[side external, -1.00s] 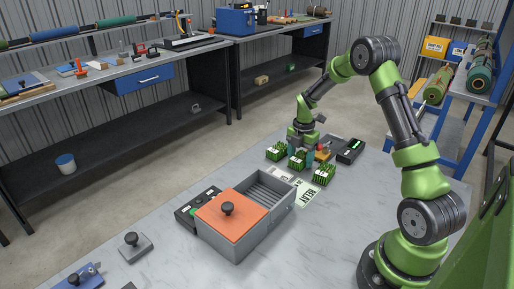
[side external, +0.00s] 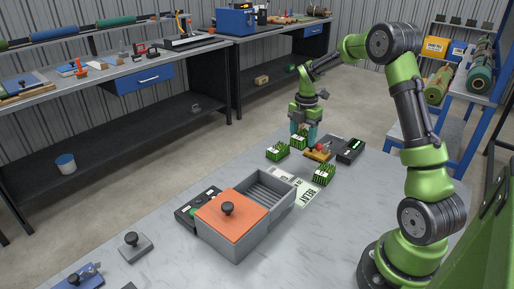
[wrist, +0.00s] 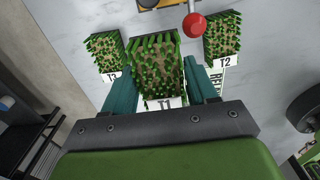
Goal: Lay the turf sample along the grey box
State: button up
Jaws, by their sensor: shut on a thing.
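My gripper (side external: 302,132) is shut on the green turf block labelled T1 (side external: 299,141), raised above the table. In the wrist view T1 (wrist: 158,68) sits between the two teal fingers (wrist: 161,84), its white label towards me. Two similar turf blocks stand on the table: T3 (side external: 277,152) to the left and T2 (side external: 324,175) to the right in the side view. They also show in the wrist view, T3 (wrist: 104,52) and T2 (wrist: 222,38). The grey box (side external: 232,246) stands nearer the camera, an orange lid (side external: 245,204) covering part of it and its ribbed far part open.
A yellow-based device with a red knob (side external: 319,148) and a black case (side external: 350,150) stand beyond the turf. A printed card (side external: 303,194) lies beside the box. A black case (side external: 194,206) sits left of the box. The near right table is clear.

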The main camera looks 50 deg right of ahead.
jog(key=w+a+r+n, duration=0.1)
jog(key=w+a+r, duration=0.15)
jog(key=a, duration=0.25)
notch_tip(320, 180, up, 2)
jog(key=r, duration=0.1)
send_over(263, 200)
jog(key=shift+m, duration=0.5)
notch_tip(263, 200, down, 10)
jog(key=shift+f, duration=0.2)
jog(key=shift+f, duration=0.1)
jog(key=o, duration=1.1)
